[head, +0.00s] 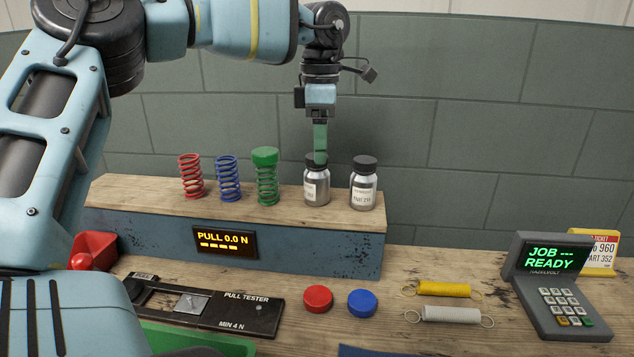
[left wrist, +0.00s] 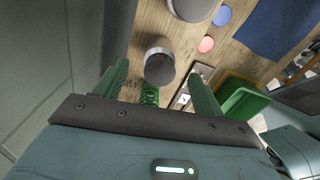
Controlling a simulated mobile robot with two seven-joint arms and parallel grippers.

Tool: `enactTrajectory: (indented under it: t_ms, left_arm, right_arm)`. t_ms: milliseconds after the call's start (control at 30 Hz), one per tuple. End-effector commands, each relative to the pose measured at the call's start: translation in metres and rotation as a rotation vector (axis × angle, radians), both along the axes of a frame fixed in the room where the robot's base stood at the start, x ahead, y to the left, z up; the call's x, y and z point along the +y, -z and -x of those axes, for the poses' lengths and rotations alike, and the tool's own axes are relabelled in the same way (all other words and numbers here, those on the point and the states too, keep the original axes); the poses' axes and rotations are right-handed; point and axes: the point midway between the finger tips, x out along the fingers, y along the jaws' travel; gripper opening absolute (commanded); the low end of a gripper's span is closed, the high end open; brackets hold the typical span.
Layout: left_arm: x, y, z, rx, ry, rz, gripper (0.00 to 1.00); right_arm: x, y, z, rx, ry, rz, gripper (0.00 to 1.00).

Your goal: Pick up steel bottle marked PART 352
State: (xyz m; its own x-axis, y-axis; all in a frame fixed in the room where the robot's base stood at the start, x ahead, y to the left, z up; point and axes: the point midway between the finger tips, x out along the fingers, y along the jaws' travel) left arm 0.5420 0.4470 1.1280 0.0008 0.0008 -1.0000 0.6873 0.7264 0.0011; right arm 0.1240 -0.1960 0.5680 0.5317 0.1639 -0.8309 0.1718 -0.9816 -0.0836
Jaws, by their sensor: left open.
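Two steel bottles with black caps stand on the raised wooden shelf in the head view. The left bottle (head: 317,187) has a white label partly turned away, too small to read. The right bottle (head: 363,186) has a label with a PART number that I cannot read surely. My left gripper (head: 320,157) points down over the left bottle, its fingertips at cap height. In the left wrist view this bottle (left wrist: 159,66) lies between the open fingers, and the other bottle (left wrist: 191,6) is beyond. Whether a finger touches the cap is unclear. My right gripper is out of view.
Red (head: 191,177), blue (head: 228,179) and green (head: 266,180) springs stand left of the bottles. Below are a pull tester (head: 245,311), red and blue discs, two loose springs and a keypad terminal (head: 558,290). A ticket (head: 602,252) reads PART 352. A wall stands behind.

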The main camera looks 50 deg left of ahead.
Motion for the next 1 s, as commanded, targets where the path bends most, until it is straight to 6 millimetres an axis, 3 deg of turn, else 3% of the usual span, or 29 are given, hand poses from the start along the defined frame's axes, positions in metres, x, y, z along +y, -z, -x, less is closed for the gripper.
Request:
enactTrajectory:
  t_ms: [267,633,933,1000]
  left_arm:
    - [0.001,0.014,0.001,0.001,0.0,0.001,0.69]
    - [0.002,0.059,0.006,0.002,0.0,0.001,0.69]
    - [0.002,0.063,0.006,0.0,0.0,0.0,0.69]
    - [0.002,0.063,0.006,0.0,0.0,0.0,0.62]
  right_arm:
    - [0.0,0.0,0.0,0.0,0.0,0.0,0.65]
    - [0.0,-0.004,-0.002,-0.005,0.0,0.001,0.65]
    - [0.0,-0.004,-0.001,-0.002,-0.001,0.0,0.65]
    - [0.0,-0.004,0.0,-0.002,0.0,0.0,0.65]
